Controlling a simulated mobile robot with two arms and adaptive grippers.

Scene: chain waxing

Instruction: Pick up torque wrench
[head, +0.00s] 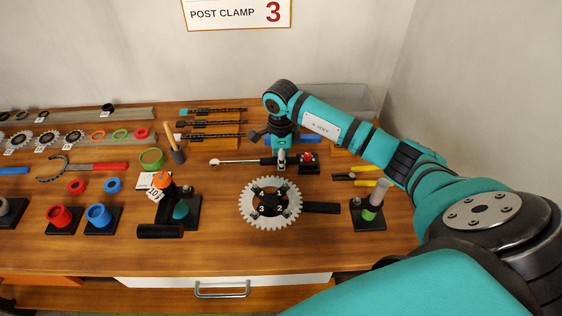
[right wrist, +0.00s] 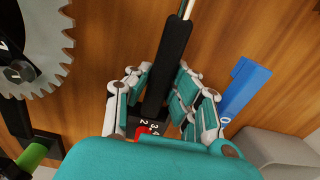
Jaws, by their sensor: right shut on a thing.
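The torque wrench (head: 232,161) lies across the tabletop behind the toothed chainring, its silver shaft and head pointing left. In the right wrist view its black handle (right wrist: 173,55) runs between the fingers of my right gripper (right wrist: 160,98). My right gripper also shows in the head view (head: 282,162), reaching down from above onto the handle. It is shut on the handle. A small block with numbers and a red part shows at the handle's near end, partly hidden by my gripper. Whether the wrench is lifted off the table I cannot tell. My left gripper is not in view.
The chainring (head: 247,211) on its mount stands in front of the wrench. A mallet (head: 174,145) stands to the left. A blue block (right wrist: 246,85) and a grey bin (right wrist: 275,150) are close beside my right gripper. Yellow-handled tools (head: 366,183) lie to the right.

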